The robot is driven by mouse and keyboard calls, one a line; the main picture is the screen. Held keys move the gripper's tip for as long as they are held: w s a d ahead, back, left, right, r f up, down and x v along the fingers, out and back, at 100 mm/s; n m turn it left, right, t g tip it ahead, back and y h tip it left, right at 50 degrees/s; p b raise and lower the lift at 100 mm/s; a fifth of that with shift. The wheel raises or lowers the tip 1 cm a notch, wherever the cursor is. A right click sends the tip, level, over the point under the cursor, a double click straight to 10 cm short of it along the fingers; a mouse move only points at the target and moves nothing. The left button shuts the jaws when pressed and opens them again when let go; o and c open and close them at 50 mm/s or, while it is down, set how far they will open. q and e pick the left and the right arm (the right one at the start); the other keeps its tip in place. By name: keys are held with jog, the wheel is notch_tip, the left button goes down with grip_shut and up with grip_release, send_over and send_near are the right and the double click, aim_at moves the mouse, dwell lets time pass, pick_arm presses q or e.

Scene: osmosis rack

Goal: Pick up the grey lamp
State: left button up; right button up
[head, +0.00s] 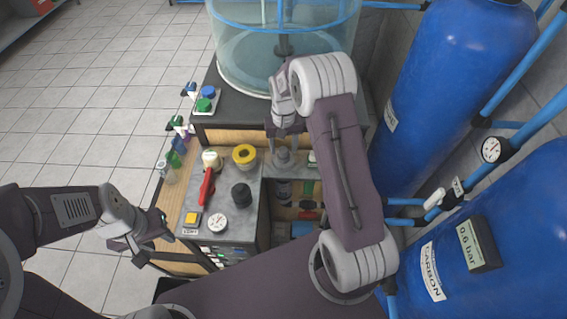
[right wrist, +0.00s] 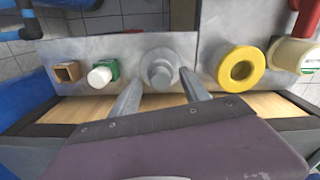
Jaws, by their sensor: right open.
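The grey lamp (right wrist: 160,68) is a short round grey piece on a grey panel in the right wrist view. It also shows in the head view (head: 284,159), just below my right gripper (head: 284,137). In the right wrist view my right gripper (right wrist: 160,92) is open, with one finger to each side of the lamp's near edge. It is not closed on the lamp, and I cannot tell whether a finger touches it. My left gripper (head: 156,250) is open and empty, left of the panel in the head view.
A yellow ring-topped piece (right wrist: 241,67) sits right of the lamp, and a white-capped green piece (right wrist: 102,73) sits left. The panel also carries a red lever (head: 207,187), a black knob (head: 241,195) and a gauge (head: 217,224). A clear tank (head: 250,50) stands behind; blue tanks (head: 455,80) stand right.

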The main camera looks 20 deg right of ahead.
jog(key=shift+s+f, duration=0.15)
jog(key=shift+f, duration=0.65)
jog(key=shift+w+f, duration=0.15)
jog(key=shift+w, duration=0.15)
jog(key=shift+s, duration=0.1)
jog(key=c, duration=1)
jog(key=o, duration=1)
